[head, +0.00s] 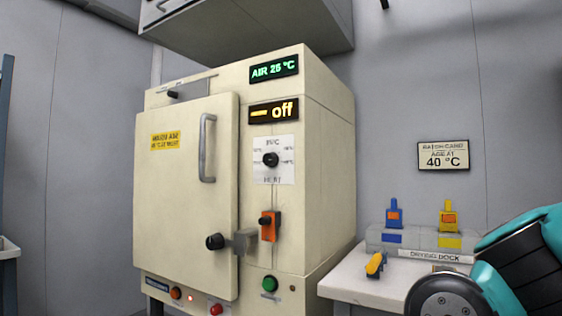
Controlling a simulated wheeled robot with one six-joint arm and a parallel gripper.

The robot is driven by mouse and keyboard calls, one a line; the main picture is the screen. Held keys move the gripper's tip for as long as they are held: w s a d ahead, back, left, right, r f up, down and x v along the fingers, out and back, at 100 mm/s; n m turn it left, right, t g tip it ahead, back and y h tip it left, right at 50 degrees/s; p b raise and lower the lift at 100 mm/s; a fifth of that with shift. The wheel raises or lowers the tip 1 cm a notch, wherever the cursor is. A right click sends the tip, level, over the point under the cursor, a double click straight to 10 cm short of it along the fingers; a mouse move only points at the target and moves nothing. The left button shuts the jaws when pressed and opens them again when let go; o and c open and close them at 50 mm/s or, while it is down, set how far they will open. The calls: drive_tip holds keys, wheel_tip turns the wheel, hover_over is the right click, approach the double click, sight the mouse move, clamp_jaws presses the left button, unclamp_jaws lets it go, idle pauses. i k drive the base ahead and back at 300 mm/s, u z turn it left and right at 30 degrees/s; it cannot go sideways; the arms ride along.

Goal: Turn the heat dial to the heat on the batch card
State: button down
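The heat dial (271,159) is a small black knob on a white marked plate on the front of a cream oven (325,150). The marks around it are too small to read surely. The amber display (274,111) above it reads "off", and the green display (274,70) reads "AIR 25 °C". The batch card (443,155) on the wall at right reads "AGE AT 40 °C". My teal and black arm shows at the lower right, well apart from the dial. My gripper's fingers are not in view.
The oven door (185,210) is shut, with a bar handle (207,148) and a black knob latch (215,242). An orange switch (268,226) and green button (269,284) sit below the dial. A dock (420,240) with blue and yellow pieces stands on the right bench (355,285).

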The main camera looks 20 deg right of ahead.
sight(269, 159)
drive_tip(key=k, duration=1.25)
drive_tip(key=u, duration=0.85)
drive_tip(key=i, duration=1.4)
drive_tip(key=z, duration=0.1)
